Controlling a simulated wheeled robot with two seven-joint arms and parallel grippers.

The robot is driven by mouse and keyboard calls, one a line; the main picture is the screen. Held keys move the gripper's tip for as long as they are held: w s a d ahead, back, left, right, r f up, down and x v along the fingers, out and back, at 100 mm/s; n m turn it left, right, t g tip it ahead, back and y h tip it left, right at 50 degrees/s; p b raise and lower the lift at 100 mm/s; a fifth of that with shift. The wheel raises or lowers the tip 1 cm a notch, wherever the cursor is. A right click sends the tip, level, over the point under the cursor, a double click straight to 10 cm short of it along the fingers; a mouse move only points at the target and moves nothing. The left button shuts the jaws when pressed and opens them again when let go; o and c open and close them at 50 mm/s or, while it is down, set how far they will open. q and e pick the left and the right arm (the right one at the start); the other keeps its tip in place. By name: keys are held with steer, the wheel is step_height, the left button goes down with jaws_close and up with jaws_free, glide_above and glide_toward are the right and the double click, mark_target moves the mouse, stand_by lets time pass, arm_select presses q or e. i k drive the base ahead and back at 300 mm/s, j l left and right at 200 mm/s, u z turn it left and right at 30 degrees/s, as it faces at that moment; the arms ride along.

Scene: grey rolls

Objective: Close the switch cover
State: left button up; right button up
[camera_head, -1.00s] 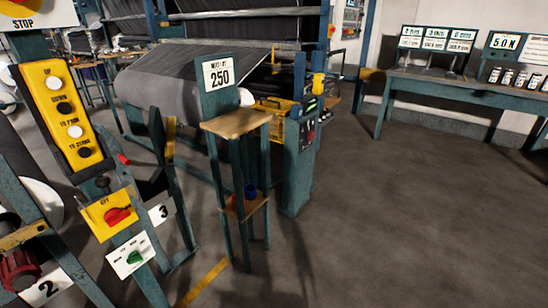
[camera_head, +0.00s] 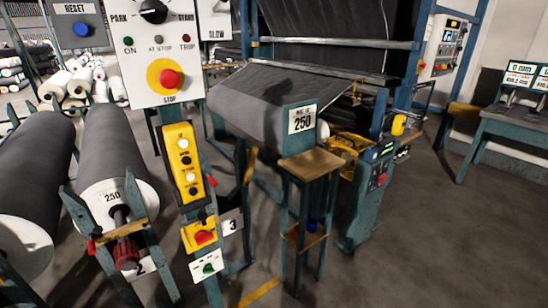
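A yellow switch box (camera_head: 186,240) with a red knob sits on the teal post in the left half of the head view. A white plate with a green knob (camera_head: 207,268) is just below it, and a yellow push-button box (camera_head: 182,160) is above it. A white panel with a red stop button (camera_head: 168,79) tops the post. I cannot make out a separate switch cover or whether one is open. Neither of my grippers is in view.
Dark grey rolls (camera_head: 105,145) lie in stands at the left. A small wooden-topped stand (camera_head: 312,163) is right of the post, before a machine with a grey sheet (camera_head: 262,95). A table (camera_head: 515,128) stands far right. Floor at the right front is clear.

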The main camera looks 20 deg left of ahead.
mark_target(202, 217)
steer(key=u, duration=1.15)
